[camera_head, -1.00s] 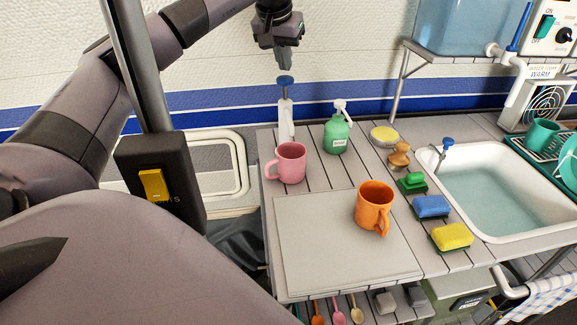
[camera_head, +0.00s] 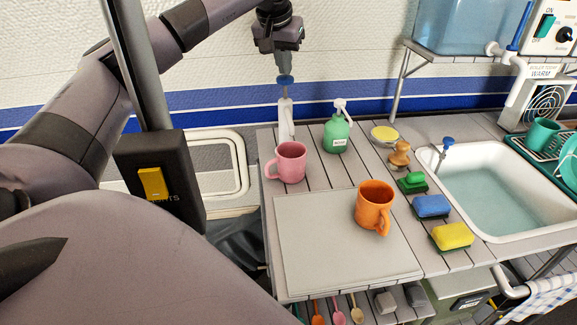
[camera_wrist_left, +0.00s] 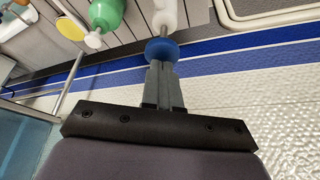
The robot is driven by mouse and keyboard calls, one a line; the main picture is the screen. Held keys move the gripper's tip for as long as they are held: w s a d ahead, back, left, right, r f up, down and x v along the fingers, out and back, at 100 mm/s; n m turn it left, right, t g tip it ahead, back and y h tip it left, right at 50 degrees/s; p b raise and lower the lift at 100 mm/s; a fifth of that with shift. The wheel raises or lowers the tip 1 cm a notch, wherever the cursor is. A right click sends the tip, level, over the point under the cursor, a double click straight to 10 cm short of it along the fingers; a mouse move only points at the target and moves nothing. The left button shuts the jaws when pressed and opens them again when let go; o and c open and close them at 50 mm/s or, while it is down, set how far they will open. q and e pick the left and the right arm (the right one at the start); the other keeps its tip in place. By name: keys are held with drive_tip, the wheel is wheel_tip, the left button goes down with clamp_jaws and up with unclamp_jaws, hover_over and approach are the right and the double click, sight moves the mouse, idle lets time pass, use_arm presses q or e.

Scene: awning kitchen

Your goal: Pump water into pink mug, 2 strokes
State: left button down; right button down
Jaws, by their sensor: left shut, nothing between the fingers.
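The pink mug (camera_head: 291,163) stands upright on the slatted counter, at the foot of a white hand pump (camera_head: 286,120) with a blue knob (camera_head: 285,79). My left gripper (camera_head: 284,70) is shut and empty, pointing down right above the blue knob. In the left wrist view its closed fingertips (camera_wrist_left: 160,66) meet the blue knob (camera_wrist_left: 161,50) and appear to touch it. The inside of the pink mug and the pump's spout do not show clearly. My right gripper is not in view.
A green soap bottle (camera_head: 337,134) stands right of the pump. An orange mug (camera_head: 375,206) sits on a grey board (camera_head: 330,262). Sponges and a brush line the sink (camera_head: 490,190) at right. The wall is close behind the pump.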

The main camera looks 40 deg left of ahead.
use_arm(q)
drive_tip(key=shift+f+b, duration=0.3)
drive_tip(key=shift+f, duration=1.45)
drive_tip(key=shift+r, duration=0.1)
drive_tip(key=shift+r+p, duration=2.15)
drive_tip(key=shift+p, duration=0.55)
drive_tip(key=shift+f, duration=0.15)
